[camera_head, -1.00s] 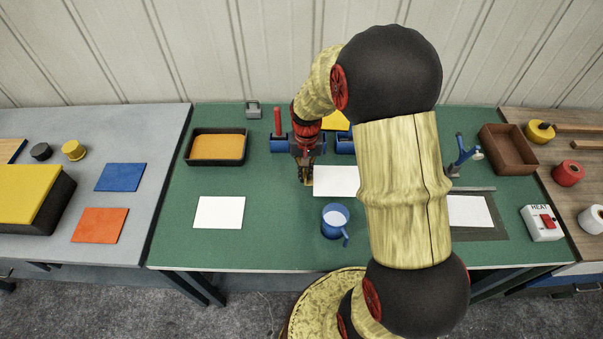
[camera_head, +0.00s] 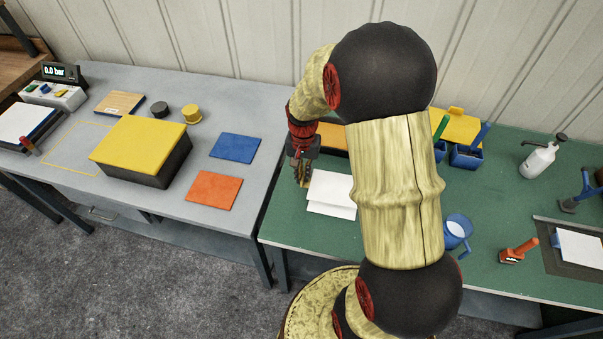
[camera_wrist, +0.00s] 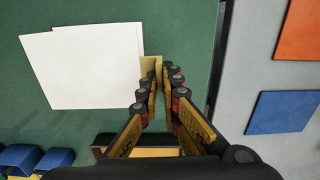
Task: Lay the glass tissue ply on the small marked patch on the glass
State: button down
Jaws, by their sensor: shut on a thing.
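My gripper (camera_head: 301,172) is shut on the tan tab (camera_wrist: 151,66) at the edge of a white sheet (camera_head: 335,187), likely the glass tissue ply, also in the wrist view (camera_wrist: 75,65). A second white sheet (camera_head: 331,210) shows partly beneath it, over the green table; the held sheet covers most of it. At the right edge of the head view a white rectangle (camera_head: 580,247) lies on a dark grey plate (camera_head: 547,262). I cannot tell whether this is the marked patch on the glass.
The grey table (camera_head: 255,88) at left holds a yellow-topped block (camera_head: 140,140), blue (camera_head: 235,147) and orange (camera_head: 214,189) squares and a yellow outline. A blue mug (camera_head: 457,229), an orange-handled tool (camera_head: 518,251) and a white bottle (camera_head: 537,161) stand on the green table (camera_head: 490,208).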

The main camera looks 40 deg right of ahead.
aim_at(304, 192)
jog(key=shift+s+d+f, duration=0.15)
jog(key=shift+d, duration=0.05)
jog(key=shift+a+f+b, duration=0.1)
jog(key=shift+f+b, duration=1.85)
jog(key=shift+f, duration=0.7)
jog(key=shift+f, duration=0.55)
jog(key=c, duration=1.9)
grip_release()
jog(key=shift+o, duration=0.9)
jog(key=o, duration=0.3)
jog(key=shift+o, duration=0.2)
